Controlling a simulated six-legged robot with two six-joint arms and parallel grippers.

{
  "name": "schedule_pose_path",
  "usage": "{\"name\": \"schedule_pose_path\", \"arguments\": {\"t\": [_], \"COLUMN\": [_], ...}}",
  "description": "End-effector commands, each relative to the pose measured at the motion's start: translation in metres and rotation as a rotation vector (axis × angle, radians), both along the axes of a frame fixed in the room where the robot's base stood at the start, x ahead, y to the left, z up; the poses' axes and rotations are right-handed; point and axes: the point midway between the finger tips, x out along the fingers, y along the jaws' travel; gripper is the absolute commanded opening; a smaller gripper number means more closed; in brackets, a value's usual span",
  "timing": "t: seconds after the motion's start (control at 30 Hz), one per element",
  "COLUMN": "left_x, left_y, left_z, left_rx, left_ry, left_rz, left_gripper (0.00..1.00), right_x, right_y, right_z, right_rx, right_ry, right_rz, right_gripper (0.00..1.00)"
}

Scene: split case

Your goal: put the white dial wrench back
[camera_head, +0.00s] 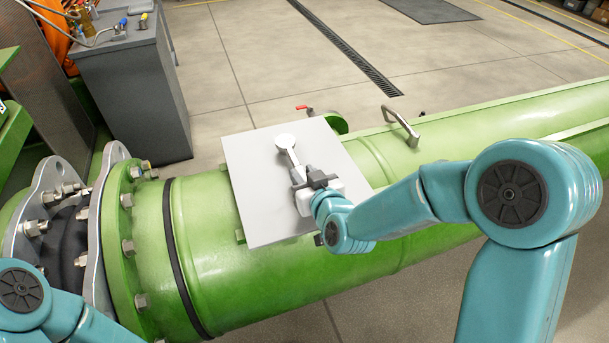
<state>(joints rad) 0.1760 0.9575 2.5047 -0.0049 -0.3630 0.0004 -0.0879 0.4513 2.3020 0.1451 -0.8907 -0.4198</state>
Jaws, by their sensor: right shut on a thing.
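The white dial wrench (287,143) has a round head and a short handle. It is over a flat white plate (253,195) that sits on top of the green pipe. My right gripper (301,178) is shut on the wrench's handle, above the plate's right half. I cannot tell whether the wrench touches the plate. The lower end of the handle is hidden by the gripper. My left arm shows only in the bottom left corner, and its gripper is out of view.
The green pipe (400,160) runs across the view, with a metal handle (401,126) on top and a bolted flange (123,225) at left. A red-handled valve (304,109) is behind the plate. A grey cabinet (130,90) stands at back left. The plate's left side is clear.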

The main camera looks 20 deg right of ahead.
Motion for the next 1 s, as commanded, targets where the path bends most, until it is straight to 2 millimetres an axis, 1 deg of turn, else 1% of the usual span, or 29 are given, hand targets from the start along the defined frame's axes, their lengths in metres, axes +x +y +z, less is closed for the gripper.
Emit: {"name": "schedule_pose_path", "arguments": {"t": [0.27,0.3,0.33,0.37,0.57,0.63,0.67,1.0], "left_x": [0.0000,0.0000,0.0000,0.0000,0.0000,0.0000,0.0000,0.0000], "left_y": [0.0000,0.0000,0.0000,0.0000,0.0000,0.0000,0.0000,0.0000], "left_z": [-0.0066,-0.0052,-0.0051,-0.0051,-0.0051,-0.0052,-0.0052,-0.0053], "left_rx": [0.000,0.000,0.000,0.000,0.000,0.000,0.000,0.000], "left_ry": [0.000,0.000,0.000,0.000,0.000,0.000,0.000,0.000], "left_rz": [0.000,0.000,0.000,0.000,0.000,0.000,0.000,0.000], "left_gripper": [0.47,0.47,0.47,0.47,0.47,0.47,0.47,0.47], "right_x": [0.0004,0.0004,0.0004,0.0004,0.0001,-0.0002,-0.0002,-0.0011], "right_y": [-0.0001,-0.0001,-0.0001,-0.0001,-0.0001,0.0001,0.0000,-0.0001], "right_z": [-0.0051,-0.0037,-0.0037,-0.0038,-0.0042,-0.0054,-0.0054,-0.0046], "right_rx": [0.000,0.000,0.000,0.000,0.000,0.000,0.000,0.000], "right_ry": [-0.003,-0.003,-0.003,-0.003,-0.001,0.002,0.002,0.001], "right_rz": [0.000,0.000,0.000,0.000,0.000,0.000,0.000,0.000], "right_gripper": [0.00,0.43,0.52,0.59,0.59,0.79,0.85,0.85]}}
